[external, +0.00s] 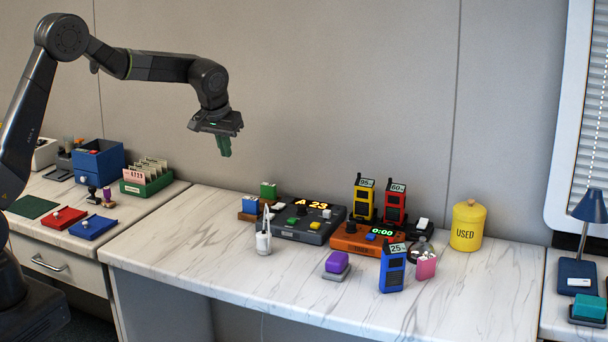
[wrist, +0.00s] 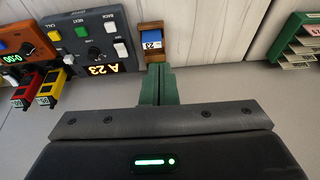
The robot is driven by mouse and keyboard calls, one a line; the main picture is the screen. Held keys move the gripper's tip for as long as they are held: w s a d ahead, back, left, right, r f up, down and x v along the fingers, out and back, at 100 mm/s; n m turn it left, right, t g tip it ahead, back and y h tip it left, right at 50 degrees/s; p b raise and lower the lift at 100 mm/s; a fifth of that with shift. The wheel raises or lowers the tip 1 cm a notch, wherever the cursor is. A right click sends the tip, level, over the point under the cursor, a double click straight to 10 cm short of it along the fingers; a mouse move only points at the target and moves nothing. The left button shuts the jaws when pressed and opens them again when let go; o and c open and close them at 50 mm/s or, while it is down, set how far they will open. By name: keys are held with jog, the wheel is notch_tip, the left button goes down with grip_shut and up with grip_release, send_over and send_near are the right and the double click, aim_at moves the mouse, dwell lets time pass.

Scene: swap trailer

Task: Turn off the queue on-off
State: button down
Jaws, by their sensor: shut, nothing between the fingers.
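The queue console (external: 283,232) is a dark grey box with a lit "A 23" display, on the middle desk. In the wrist view the console (wrist: 97,75) is upside down at upper left, with a yellow CALL button, a green NEXT button, a white BACK button, a dark knob and white switch-like pieces (wrist: 121,50) (wrist: 68,59). I cannot read which one is the on-off or its position. My gripper (external: 224,147) has green fingers, shut and empty, high above the desk, left of the console. The fingertips (wrist: 158,70) also show in the wrist view.
A wooden holder (external: 247,211) with a blue-and-white ticket piece stands left of the console. An orange timer box (external: 357,242) and yellow (external: 363,200) and red (external: 395,204) radios stand to its right.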

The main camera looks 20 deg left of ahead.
jog(key=w+d+f+t, duration=0.1)
jog(key=w+d+f, duration=0.2)
jog(key=w+d, duration=0.3)
jog(key=d, duration=0.2)
jog(key=shift+w+d, duration=0.35)
jog(key=shift+f, duration=0.1)
jog(key=p, duration=0.2)
send_over(276, 206)
notch_tip(276, 206, down, 9)
jog(key=shift+w, duration=0.1)
jog(key=shift+s+f, duration=0.3)
jog(key=shift+f, duration=0.25)
jog(key=shift+s+f, duration=0.25)
jog(key=shift+f, duration=0.3)
jog(key=shift+s+f, duration=0.2)
jog(key=shift+f, duration=0.5)
